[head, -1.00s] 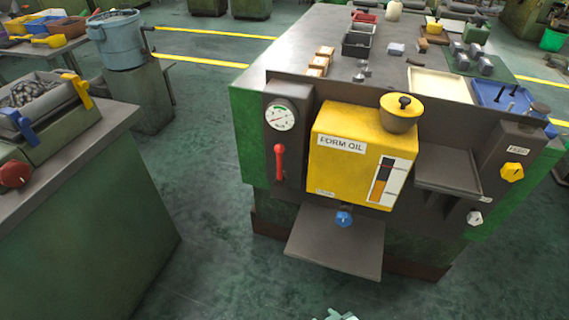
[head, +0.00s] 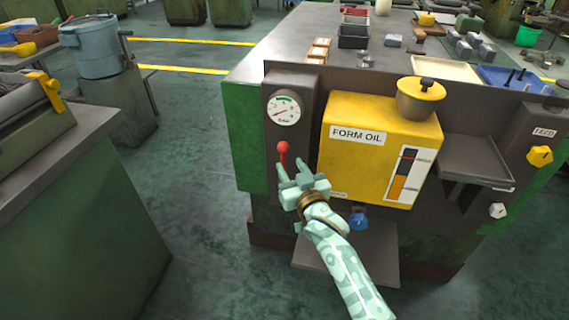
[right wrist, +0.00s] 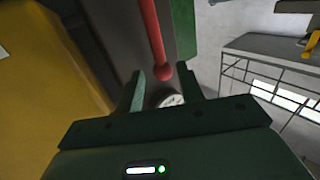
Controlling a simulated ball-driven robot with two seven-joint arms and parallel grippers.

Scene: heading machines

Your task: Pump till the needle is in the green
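The round white gauge (head: 284,108) is on a dark panel at the left of the machine front. A green band runs along its top; its small needle seems to point lower left, outside the band. Below it stands the red pump lever (head: 283,147), ball end up. My right gripper (head: 290,167) is open and empty just in front of the lever, hiding its lower part. In the right wrist view, the lever (right wrist: 154,35) hangs from the top, its ball in line with the gap between the fingers (right wrist: 165,88). The gauge (right wrist: 172,100) shows beyond. My left gripper is out of view.
The yellow FORM OIL tank (head: 360,150), with a bowl-like cap (head: 421,100), is just right of the lever. A blue knob (head: 359,221) and a grey shelf (head: 375,260) are below. A green cabinet (head: 95,210) is at left, with open floor between.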

